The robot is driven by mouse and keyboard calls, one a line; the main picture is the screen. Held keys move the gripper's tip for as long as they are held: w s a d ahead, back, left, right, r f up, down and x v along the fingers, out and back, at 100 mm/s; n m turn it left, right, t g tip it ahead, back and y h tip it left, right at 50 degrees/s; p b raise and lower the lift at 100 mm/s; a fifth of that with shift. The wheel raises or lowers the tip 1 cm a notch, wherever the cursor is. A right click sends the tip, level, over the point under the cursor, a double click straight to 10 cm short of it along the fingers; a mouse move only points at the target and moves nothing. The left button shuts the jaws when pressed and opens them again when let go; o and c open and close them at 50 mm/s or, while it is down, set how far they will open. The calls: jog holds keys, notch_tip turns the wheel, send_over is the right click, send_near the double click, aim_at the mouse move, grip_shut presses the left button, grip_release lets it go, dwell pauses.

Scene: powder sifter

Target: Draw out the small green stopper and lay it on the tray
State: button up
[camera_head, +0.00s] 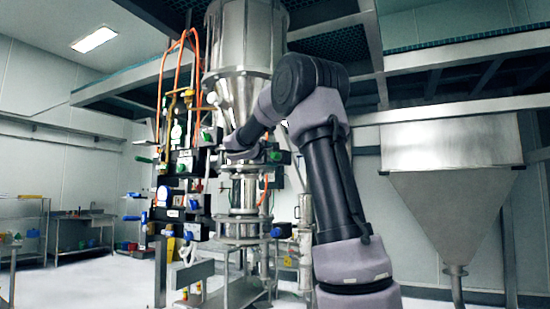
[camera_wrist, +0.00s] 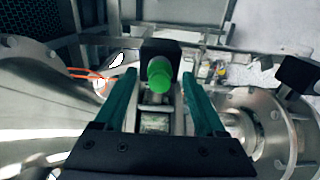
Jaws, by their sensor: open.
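The small green stopper (camera_wrist: 160,73) shows in the wrist view, set against a black block (camera_wrist: 159,50). My gripper (camera_wrist: 158,76) is open, with one teal finger on each side of the stopper. Gaps show between the stopper and both fingers, so it is not held. In the head view my arm reaches to the sifter's middle, but the gripper's fingers cannot be made out there. Several green parts show near it, and I cannot tell which is the stopper. I cannot make out the tray in either view.
The steel sifter column (camera_head: 241,40) rises behind my arm. A rack with orange hoses, valves and blue handles (camera_head: 194,232) stands to its left. A steel hopper (camera_head: 450,190) hangs at right. In the wrist view, round steel flanged parts (camera_wrist: 270,125) lie close on the right.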

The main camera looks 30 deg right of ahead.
aim_at(272, 155)
dwell(0.5)
grip_shut()
jog(key=shift+a, duration=0.15)
jog(key=shift+v, duration=2.9)
